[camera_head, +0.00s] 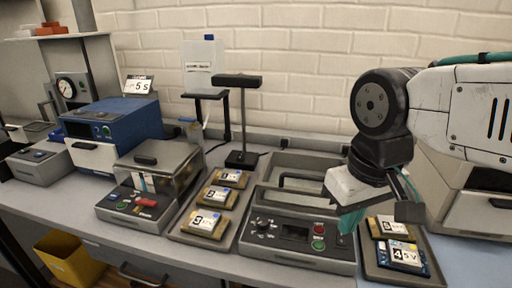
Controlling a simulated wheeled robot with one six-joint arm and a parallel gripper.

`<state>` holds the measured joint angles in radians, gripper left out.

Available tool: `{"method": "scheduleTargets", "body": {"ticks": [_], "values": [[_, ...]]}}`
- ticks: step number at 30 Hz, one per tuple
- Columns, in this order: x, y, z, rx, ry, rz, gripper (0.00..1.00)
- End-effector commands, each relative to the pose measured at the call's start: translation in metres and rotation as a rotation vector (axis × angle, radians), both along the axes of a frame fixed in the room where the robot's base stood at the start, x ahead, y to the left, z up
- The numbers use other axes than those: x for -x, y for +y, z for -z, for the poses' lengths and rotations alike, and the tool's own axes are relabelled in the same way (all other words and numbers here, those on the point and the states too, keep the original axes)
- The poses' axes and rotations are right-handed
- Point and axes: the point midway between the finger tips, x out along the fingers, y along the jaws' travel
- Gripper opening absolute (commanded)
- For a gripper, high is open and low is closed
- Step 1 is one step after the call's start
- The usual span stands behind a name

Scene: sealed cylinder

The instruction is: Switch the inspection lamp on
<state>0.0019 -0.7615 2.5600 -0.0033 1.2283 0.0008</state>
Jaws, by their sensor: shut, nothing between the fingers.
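The inspection lamp appears to be the black stand with a flat bar-shaped head (237,81) in the middle of the bench. Its thin upright post rises from a square black base (241,160). The underside of the head is hidden, and I see no clear glow from it. I cannot make out a switch on it. My gripper (350,219) hangs at the right, above the right end of the grey control-panel unit (297,262). It is shut and empty, points downward, and is well apart from the lamp, to its right and nearer the camera.
A tray (187,238) with three labelled modules lies in front of the lamp. A clear-lidded box (160,170) and a blue machine (113,132) stand left. A tray (388,276) with two modules lies below my arm. A yellow bin (70,259) is beneath the bench.

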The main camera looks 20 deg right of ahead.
Motion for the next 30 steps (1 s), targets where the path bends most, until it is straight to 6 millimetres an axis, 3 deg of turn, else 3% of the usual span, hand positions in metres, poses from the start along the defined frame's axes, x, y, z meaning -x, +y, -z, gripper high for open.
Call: {"method": "scheduleTargets", "body": {"ticks": [7, 11, 14, 21, 30], "values": [[-0.006, 0.002, -0.002, -0.012, 0.0, -0.02, 0.0], [-0.031, 0.009, -0.011, -0.059, -0.004, -0.109, 0.0], [-0.066, 0.018, -0.021, -0.121, -0.026, -0.223, 0.0], [-0.177, 0.03, -0.037, -0.256, -0.163, -0.516, 0.0], [-0.325, 0.009, -0.027, -0.3, -0.432, -0.804, 0.0]]}}
